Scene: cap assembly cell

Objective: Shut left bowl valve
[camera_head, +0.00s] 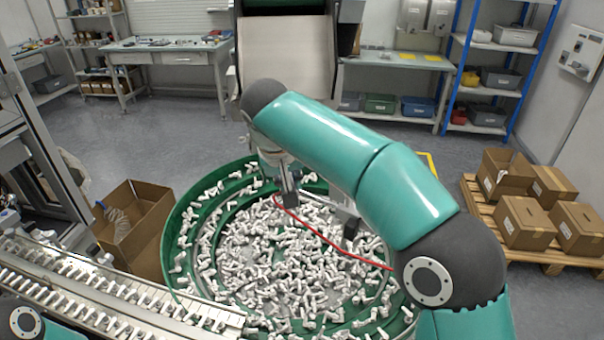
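A round green bowl (176,222) full of white fittings (265,270) stands in the middle. My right arm reaches over it from the lower right. Its gripper (319,209) is above the parts, with two dark fingertips apart and nothing seen between them; my own arm hides part of it. A thin red line (335,246) runs across the bowl, below the gripper; I cannot tell whether they touch. Of my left arm only a teal link shows at the bottom left corner; its gripper is out of view. I cannot make out a valve for the left bowl.
A linear track (110,292) with rows of white parts runs to the bowl's lower left. An open cardboard box (150,228) stands left of the bowl. Boxes on a wooden pallet (552,258) are at the right. Benches (165,45) and a blue shelf (458,70) line the back. The floor between is clear.

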